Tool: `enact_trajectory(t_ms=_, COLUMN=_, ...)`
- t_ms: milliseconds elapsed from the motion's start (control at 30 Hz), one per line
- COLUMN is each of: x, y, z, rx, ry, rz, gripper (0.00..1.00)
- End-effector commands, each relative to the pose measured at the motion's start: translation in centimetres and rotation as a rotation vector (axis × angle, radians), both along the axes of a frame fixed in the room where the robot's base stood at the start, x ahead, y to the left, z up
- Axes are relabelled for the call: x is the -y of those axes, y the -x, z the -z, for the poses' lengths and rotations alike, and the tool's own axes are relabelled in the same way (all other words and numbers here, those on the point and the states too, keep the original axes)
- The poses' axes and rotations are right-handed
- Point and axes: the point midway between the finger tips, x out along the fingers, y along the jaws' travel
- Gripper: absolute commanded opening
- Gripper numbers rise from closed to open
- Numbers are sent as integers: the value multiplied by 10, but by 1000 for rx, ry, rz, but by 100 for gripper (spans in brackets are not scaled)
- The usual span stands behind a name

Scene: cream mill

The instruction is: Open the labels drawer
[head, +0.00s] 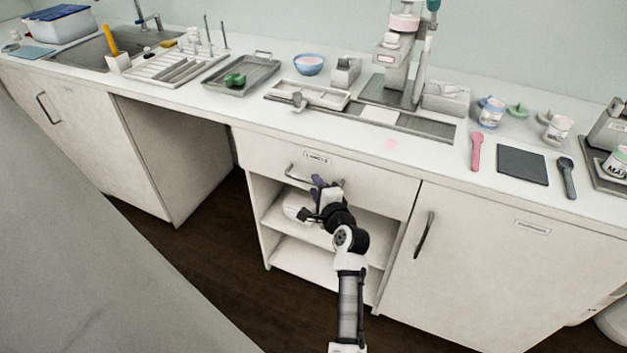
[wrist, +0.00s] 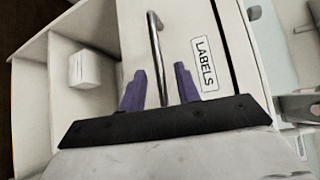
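The labels drawer (head: 375,182) is a pale front under the counter and looks shut. Its plate reads LABELS in the wrist view (wrist: 204,64). The drawer's metal bar handle (head: 291,172) runs across the front below the plate. In the wrist view the handle (wrist: 154,42) passes between the two purple fingers of my gripper (wrist: 160,68). The fingers stand apart, with a gap on each side of the bar. My gripper also shows in the head view (head: 328,183), in front of the drawer, hiding part of the handle.
An open shelf (head: 290,250) below the drawer holds a white box (wrist: 88,69). A cupboard door with a dark handle (head: 424,235) is to the right. The countertop (head: 230,113) above carries trays, a bowl (head: 309,64) and a machine (head: 397,60). Floor shows at the left.

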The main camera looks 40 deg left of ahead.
Motion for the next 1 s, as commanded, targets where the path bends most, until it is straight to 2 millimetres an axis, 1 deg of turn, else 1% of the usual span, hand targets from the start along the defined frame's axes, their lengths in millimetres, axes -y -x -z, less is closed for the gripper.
enact_trajectory(t_ms=33, x=-7, y=-4, z=0, rx=1, ry=0, rz=-1, gripper=32)
enact_trajectory(t_ms=200, x=-20, y=-12, z=3, rx=1, ry=1, rz=0, gripper=32)
enact_trajectory(t_ms=333, x=-23, y=-13, z=4, rx=1, ry=0, rz=-1, gripper=32)
enact_trajectory(t_ms=567, x=-23, y=-14, z=4, rx=1, ry=1, rz=0, gripper=32)
enact_trajectory(t_ms=800, x=-23, y=-14, z=4, rx=1, ry=1, rz=0, gripper=1)
enact_trajectory(t_ms=1000, x=-23, y=-14, z=4, rx=1, ry=1, rz=0, gripper=0)
